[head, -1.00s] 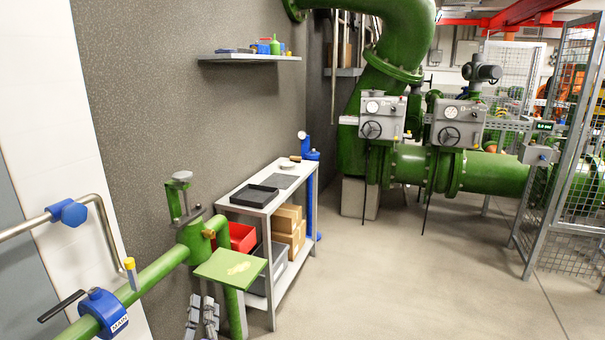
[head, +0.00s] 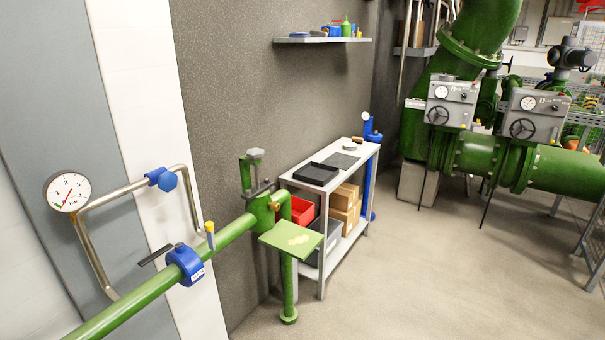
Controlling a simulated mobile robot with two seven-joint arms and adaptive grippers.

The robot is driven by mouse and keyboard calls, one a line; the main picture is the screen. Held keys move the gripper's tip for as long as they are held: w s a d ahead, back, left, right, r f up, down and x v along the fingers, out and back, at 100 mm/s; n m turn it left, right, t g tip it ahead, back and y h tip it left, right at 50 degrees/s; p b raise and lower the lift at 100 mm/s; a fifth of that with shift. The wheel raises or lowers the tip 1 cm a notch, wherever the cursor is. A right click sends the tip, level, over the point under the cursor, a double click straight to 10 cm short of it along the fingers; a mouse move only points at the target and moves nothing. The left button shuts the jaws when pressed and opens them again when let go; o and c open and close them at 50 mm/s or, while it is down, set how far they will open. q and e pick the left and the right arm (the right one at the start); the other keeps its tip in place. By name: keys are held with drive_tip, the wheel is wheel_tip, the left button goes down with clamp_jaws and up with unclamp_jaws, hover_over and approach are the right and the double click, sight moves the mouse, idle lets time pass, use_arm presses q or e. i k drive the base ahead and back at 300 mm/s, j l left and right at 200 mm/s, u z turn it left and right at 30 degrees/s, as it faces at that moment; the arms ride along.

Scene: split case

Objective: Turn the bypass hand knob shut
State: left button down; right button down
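A blue knob (head: 167,180) sits on the thin steel bypass pipe (head: 130,192), on its upper run at the left in the head view. I cannot tell from its shape whether it is open or shut. The steel pipe loops above the sloping green pipe (head: 140,296). A blue valve (head: 187,264) with a black lever (head: 156,254) and a white label sits on the green pipe below the knob. A round gauge (head: 67,191) at the loop's left end has its red needle at the low, lower-left part of the scale. Neither gripper is in view.
A green valve post (head: 254,170) and a small green table (head: 291,240) stand right of the knob. Behind them is a shelf cart (head: 318,270) with trays and boxes. A wall shelf (head: 322,40) hangs above. The floor (head: 420,270) at the right is clear.

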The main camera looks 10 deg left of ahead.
sight(168, 182)
drive_tip(key=u, duration=1.25)
